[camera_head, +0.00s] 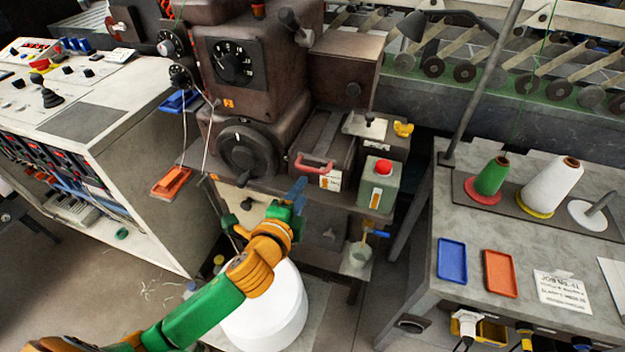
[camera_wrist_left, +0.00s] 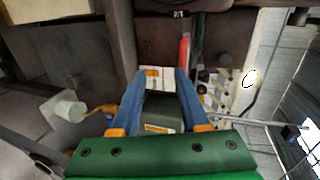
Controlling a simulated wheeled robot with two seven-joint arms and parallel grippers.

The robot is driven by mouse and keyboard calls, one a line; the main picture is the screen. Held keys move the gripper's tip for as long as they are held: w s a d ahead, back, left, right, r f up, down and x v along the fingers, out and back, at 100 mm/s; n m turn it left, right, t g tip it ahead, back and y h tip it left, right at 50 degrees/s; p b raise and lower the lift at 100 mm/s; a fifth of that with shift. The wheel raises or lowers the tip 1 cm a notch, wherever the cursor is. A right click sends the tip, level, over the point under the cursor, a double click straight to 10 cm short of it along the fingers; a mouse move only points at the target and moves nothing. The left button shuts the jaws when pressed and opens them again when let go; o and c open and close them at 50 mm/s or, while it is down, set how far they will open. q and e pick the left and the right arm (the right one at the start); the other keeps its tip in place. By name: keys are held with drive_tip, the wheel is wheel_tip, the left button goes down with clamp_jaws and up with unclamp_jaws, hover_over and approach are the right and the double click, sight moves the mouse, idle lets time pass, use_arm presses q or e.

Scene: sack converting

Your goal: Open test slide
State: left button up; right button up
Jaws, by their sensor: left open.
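The test slide appears to be the dark block with a red bar handle (camera_head: 315,163) on the front of the brown machine (camera_head: 290,120). A white label (camera_head: 330,181) sits beside the handle. In the left wrist view the red handle (camera_wrist_left: 184,58) stands just beyond the fingertips, nearer the right finger, and the label (camera_wrist_left: 153,77) shows between the fingers. My left gripper (camera_head: 298,190) has blue fingers and is open, just below and in front of the handle, apart from it. Whether the slide is shut cannot be told. My right gripper is in neither view.
A green can with a red cap (camera_head: 380,186) stands right of the handle. A black handwheel (camera_head: 247,150) is to its left. A white drum (camera_head: 265,312) stands below my arm. A grey table (camera_head: 510,230) with thread cones is at right; a control desk (camera_head: 80,115) is at left.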

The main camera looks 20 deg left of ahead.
sight(312, 168)
use_arm(q)
drive_tip(key=r, duration=0.2)
drive_tip(key=r+t, duration=0.1)
drive_tip(key=shift+d+m, duration=0.3)
drive_tip(key=x, duration=0.6)
drive_tip(key=shift+w+d+f, duration=0.1)
drive_tip(key=shift+w+f, duration=0.05)
drive_tip(key=shift+w, duration=0.1)
clamp_jaws()
idle(0.6)
